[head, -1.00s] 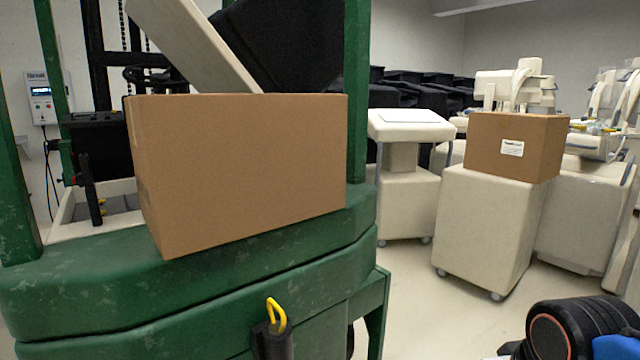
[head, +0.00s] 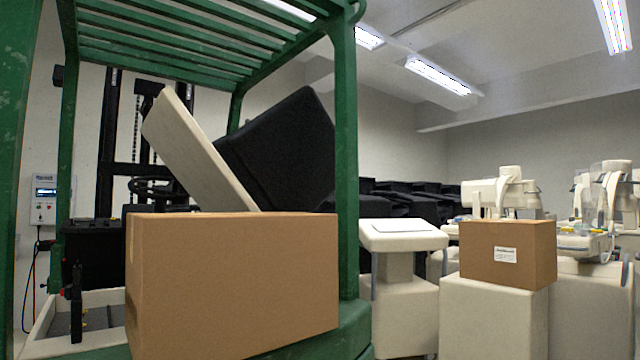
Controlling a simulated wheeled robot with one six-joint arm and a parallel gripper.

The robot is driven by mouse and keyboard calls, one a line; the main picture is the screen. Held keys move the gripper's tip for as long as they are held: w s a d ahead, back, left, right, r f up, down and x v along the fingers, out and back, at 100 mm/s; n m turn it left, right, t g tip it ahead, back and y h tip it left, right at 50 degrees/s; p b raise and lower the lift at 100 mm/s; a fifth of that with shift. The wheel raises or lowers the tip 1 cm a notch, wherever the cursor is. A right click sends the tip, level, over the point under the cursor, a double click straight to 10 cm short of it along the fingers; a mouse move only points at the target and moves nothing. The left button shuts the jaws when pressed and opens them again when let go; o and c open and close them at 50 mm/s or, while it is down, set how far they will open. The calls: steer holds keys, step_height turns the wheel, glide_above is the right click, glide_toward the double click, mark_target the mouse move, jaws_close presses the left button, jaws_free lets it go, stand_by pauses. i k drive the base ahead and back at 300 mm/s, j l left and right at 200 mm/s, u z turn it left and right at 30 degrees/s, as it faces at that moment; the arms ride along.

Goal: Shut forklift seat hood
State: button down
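The forklift seat hood (head: 196,152) is a pale, thick panel tilted up steeply inside the green forklift (head: 346,160). The black seat (head: 280,150) is tilted up with it, on its right side. The hood stands open. A large cardboard box (head: 235,285) on the forklift's green rear body hides the lower part of the hood and seat. My gripper is not in view.
Green overhead guard bars (head: 190,35) and posts frame the opening around the seat. A black battery-like unit (head: 95,255) lies left of the box. To the right stand pale carts (head: 402,235), one bearing a smaller cardboard box (head: 507,254). A wall charger (head: 43,200) hangs at left.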

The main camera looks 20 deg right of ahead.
mark_target(283, 159)
steer(key=i+l+u, duration=0.3)
steer(key=l, duration=0.35)
steer(key=i+l+u, duration=0.15)
steer(key=l, duration=0.2)
steer(key=i+l+u, duration=0.2)
steer(key=l, duration=0.2)
